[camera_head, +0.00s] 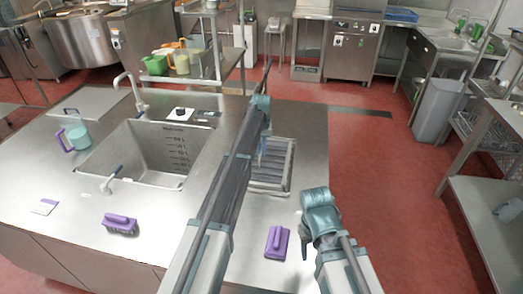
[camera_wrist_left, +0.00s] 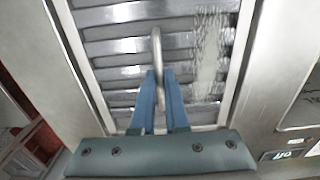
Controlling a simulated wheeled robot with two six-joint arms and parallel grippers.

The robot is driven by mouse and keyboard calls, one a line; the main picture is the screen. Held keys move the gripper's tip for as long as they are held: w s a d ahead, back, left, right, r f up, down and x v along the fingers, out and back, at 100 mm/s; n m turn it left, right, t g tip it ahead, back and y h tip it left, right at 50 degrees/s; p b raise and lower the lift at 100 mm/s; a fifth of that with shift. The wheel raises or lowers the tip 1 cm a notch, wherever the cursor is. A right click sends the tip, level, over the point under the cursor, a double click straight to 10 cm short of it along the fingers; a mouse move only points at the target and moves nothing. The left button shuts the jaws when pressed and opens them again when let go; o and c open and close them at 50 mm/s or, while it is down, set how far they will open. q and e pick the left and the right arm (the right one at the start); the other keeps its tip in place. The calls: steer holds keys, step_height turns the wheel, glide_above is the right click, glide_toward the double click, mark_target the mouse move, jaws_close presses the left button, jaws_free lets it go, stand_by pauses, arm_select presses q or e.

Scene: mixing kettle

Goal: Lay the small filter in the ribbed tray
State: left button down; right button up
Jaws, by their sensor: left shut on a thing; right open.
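The ribbed tray (camera_head: 271,182) is set into the counter to the right of the sink. Its metal ribs also fill the left wrist view (camera_wrist_left: 110,47). My left gripper (camera_head: 262,143) is over the tray. In the left wrist view its blue fingers (camera_wrist_left: 158,85) are shut on a thin, curved grey thing (camera_wrist_left: 156,45), seen edge-on, which looks like the small filter. I cannot tell whether it touches the ribs. In the head view it is mostly hidden. My right gripper (camera_head: 318,205) is open above the counter's right side; its fingertips are hard to make out.
The sink (camera_head: 135,150) with a faucet lies left of the tray. Purple-handled tools lie on the front counter, one at left (camera_head: 120,223) and one between my arms (camera_head: 277,242). A teal cup (camera_head: 78,138) stands at far left. Red floor is free to the right.

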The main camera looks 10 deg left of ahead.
arm_select(q)
steer(key=shift+c, duration=1.8)
jaws_free()
steer(key=shift+r, duration=0.15)
arm_select(e)
steer(key=shift+r, duration=0.1)
arm_select(q)
steer(key=shift+r+p, duration=3.4)
steer(key=shift+p, duration=0.1)
arm_select(e)
step_height(320, 180, up, 7)
arm_select(q)
step_height(320, 180, up, 20)
steer(key=p, duration=2)
arm_select(e)
step_height(320, 180, up, 20)
arm_select(q)
steer(key=shift+s, duration=0.1)
